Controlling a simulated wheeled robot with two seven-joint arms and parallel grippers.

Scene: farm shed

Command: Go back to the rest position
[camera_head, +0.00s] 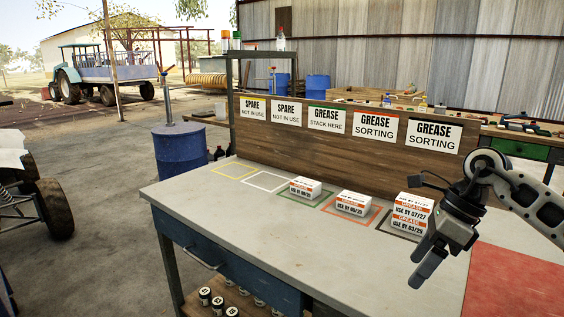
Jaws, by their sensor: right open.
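My right gripper (434,262) is at the right of the head view, above the front right part of the workbench (225,215). It is open, its fingers point down, and nothing shows between them. Its arm comes in from the right edge. Close behind it, a white and orange grease box stack (410,215) stands at the black-outlined square, partly hidden by the gripper. One grease box (352,203) sits in the orange square, and another grease box (305,188) sits in the green square. My left gripper does not show.
The yellow (234,171) and white (266,182) outlined squares are empty. A wooden backboard (300,140) with printed signs runs along the bench's back. A red mat (515,285) covers the right end. A blue barrel (180,152) stands left of the bench. The bench's front left is clear.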

